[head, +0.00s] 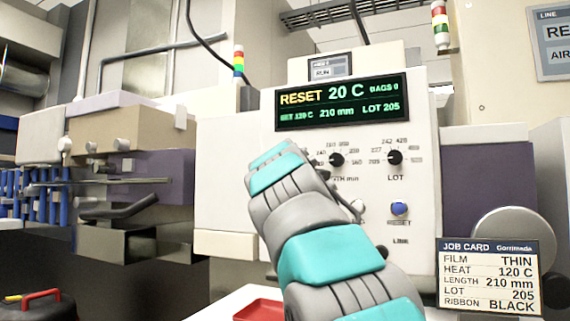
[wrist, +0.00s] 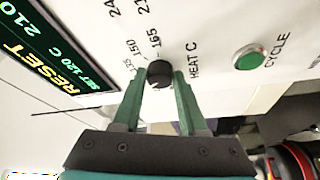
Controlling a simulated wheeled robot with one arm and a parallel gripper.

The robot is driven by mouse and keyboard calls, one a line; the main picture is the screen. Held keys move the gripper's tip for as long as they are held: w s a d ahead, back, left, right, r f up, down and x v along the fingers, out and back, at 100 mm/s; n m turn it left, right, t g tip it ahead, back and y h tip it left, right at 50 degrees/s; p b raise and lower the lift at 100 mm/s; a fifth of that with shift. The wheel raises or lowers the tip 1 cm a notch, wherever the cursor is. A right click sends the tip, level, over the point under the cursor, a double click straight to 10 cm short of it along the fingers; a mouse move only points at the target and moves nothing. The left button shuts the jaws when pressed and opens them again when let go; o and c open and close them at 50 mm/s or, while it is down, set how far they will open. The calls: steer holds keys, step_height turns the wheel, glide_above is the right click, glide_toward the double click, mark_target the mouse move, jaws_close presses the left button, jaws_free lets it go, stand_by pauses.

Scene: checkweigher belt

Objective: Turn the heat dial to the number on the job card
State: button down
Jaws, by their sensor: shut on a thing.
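The heat dial (wrist: 159,73) is a small black knob on the white panel, labelled HEAT C, with 135, 150 and 165 readable beside it in the wrist view. My gripper (wrist: 160,82) is shut on the dial, one green finger on each side. The dial's pointer is too small to read. My arm hides the dial and gripper in the head view. The job card (head: 489,278) at the lower right reads HEAT 120 C. The display (head: 341,101) shows RESET, 20 C and a small set value that looks like 120 C; it also shows in the wrist view (wrist: 45,50).
The length dial (head: 337,160) and lot dial (head: 395,157) sit right of my arm, with a blue reset button (head: 399,208) below. A green cycle button (wrist: 249,57) is near the heat dial. A red tray (head: 258,310) lies low in front.

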steer(key=shift+c, duration=2.2)
jaws_free()
steer(key=shift+s, duration=0.1)
steer(key=s+f+b, duration=0.1)
steer(key=s+b, duration=0.1)
steer(key=s, duration=0.5)
steer(key=shift+s, duration=0.3)
steer(key=shift+f, duration=0.1)
